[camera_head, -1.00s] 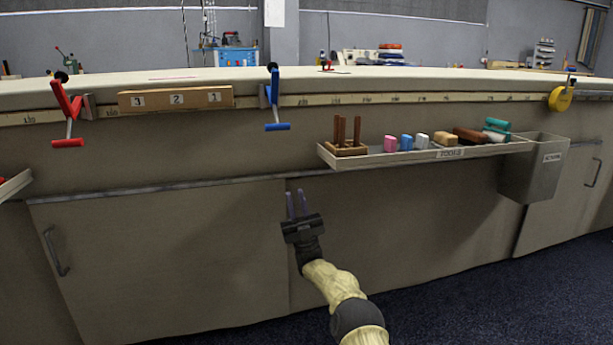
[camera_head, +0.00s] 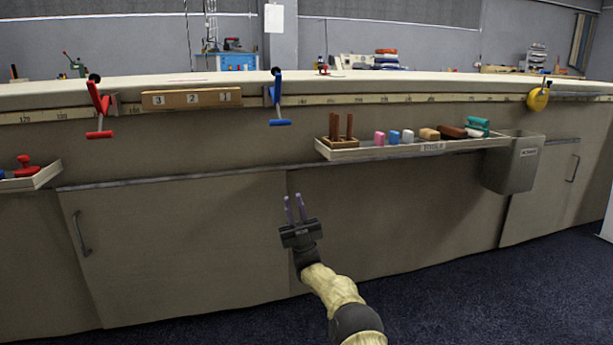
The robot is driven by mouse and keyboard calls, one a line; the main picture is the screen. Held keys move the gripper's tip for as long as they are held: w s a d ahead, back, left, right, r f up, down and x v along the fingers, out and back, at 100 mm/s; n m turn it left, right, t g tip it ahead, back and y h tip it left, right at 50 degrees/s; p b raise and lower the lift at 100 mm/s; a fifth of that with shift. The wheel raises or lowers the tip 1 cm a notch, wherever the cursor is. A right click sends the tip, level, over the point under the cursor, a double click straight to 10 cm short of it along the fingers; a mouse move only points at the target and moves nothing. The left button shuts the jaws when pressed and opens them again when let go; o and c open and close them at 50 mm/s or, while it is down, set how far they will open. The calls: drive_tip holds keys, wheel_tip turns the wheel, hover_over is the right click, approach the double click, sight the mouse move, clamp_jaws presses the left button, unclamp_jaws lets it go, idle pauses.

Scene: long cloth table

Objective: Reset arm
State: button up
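My gripper (camera_head: 295,209) is in front of the bench's cabinet doors, below the table edge and left of the tool tray. Its two purple fingers point up and stand slightly apart, with nothing visible between them. My arm reaches in from the bottom of the view and is bent. The gripper appears clear of the bench, though the exact distance to the doors cannot be told.
The long table (camera_head: 352,89) spans the view. A tray (camera_head: 345,155) with chalk-like blocks and a wooden peg holder juts out, beside a grey bin (camera_head: 511,165). Red (camera_head: 99,110) and blue (camera_head: 276,100) clamps hang on the edge. Blue floor is free at lower right.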

drive_tip(key=w+r+m+t+h+p, duration=0.3)
drive_tip(key=r+m+t+h+p, duration=0.3)
drive_tip(key=m+h, duration=0.4)
drive_tip(key=w+r+m+t+h+p, duration=0.4)
drive_tip(key=r+m+t+h+p, duration=0.25)
drive_tip(key=h, duration=0.55)
drive_tip(key=s+d+m+g+h+p, duration=0.5)
drive_tip(key=s+d+g+h+p, duration=0.1)
drive_tip(key=s+d+g+p, duration=0.3)
drive_tip(key=s+d+m+g+h+p, duration=0.1)
drive_tip(key=s+d+m+g+p, duration=0.2)
drive_tip(key=s, duration=1)
drive_tip(key=s+d+f+g+h+p, duration=0.1)
drive_tip(key=s+d+g+h+p, duration=0.25)
drive_tip(key=s, duration=0.85)
drive_tip(key=s+d+m+g+y+p, duration=0.1)
drive_tip(key=s+d+m+g+p, duration=0.25)
drive_tip(key=s, duration=0.95)
wheel_tip(320, 180, up, 37)
drive_tip(key=n+g+p, duration=0.1)
drive_tip(key=p, duration=3.7)
drive_tip(key=shift+w+a+n, duration=0.15)
drive_tip(key=shift+a+n, duration=0.15)
drive_tip(key=shift+n, duration=0.1)
